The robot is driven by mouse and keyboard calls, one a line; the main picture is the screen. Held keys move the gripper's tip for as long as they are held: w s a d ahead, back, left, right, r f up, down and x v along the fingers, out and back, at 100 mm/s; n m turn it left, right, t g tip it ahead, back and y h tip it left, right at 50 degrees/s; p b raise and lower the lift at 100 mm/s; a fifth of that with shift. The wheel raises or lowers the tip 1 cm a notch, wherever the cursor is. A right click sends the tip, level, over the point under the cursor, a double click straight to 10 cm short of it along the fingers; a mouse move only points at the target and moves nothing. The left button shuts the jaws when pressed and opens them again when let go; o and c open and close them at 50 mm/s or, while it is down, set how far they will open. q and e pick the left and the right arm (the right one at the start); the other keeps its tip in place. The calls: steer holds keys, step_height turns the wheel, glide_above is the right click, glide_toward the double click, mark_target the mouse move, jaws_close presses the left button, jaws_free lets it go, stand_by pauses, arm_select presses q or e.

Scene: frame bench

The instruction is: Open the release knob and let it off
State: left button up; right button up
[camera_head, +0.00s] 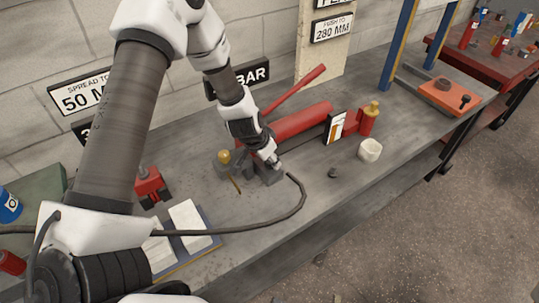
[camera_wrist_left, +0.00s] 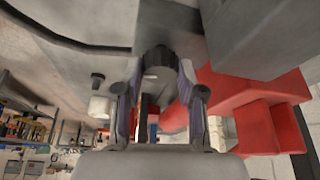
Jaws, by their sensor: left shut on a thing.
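The red hand pump (camera_head: 300,122) lies on the grey bench, with a red lever (camera_head: 295,88) slanting up above it. A grey block (camera_head: 268,176) is at its near end. My left gripper (camera_head: 272,161) is down at this end. In the left wrist view, the dark round release knob (camera_wrist_left: 158,62) shows between the fingers of my left gripper (camera_wrist_left: 158,102), which is shut on it. The gripper hides the knob in the head view. I cannot tell how far the knob is turned. My right gripper is in neither view.
A black hose (camera_head: 302,200) curves across the bench front. A brass-topped fitting (camera_head: 225,158) stands left of the gripper. A white cup (camera_head: 369,151), a small dark piece (camera_head: 334,173) and a card (camera_head: 335,128) are to the right. The front right bench top is mostly clear.

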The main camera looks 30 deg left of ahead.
arm_select(q)
steer(key=shift+r+n+y+p, duration=0.25)
steer(key=shift+n+y+p, duration=0.15)
steer(key=shift+n+p, duration=0.4)
steer(key=n+y+p, duration=0.1)
steer(key=n+p, duration=0.3)
steer(key=n+g+y+p, duration=0.1)
steer(key=n+y+p, duration=0.1)
steer(key=n+p, duration=0.2)
steer(key=shift+w+d+n+p, duration=0.1)
steer(key=shift+d+n+p, duration=0.1)
steer(key=shift+n+p, duration=0.35)
steer(key=shift+f+n+g+y+p, duration=0.2)
steer(key=shift+n+g+y+p, duration=0.15)
steer(key=shift+n+p, duration=0.8)
steer(key=o, duration=1.1)
steer(key=shift+o, duration=0.2)
steer(key=v, duration=1.2)
steer(key=shift+w, duration=0.2)
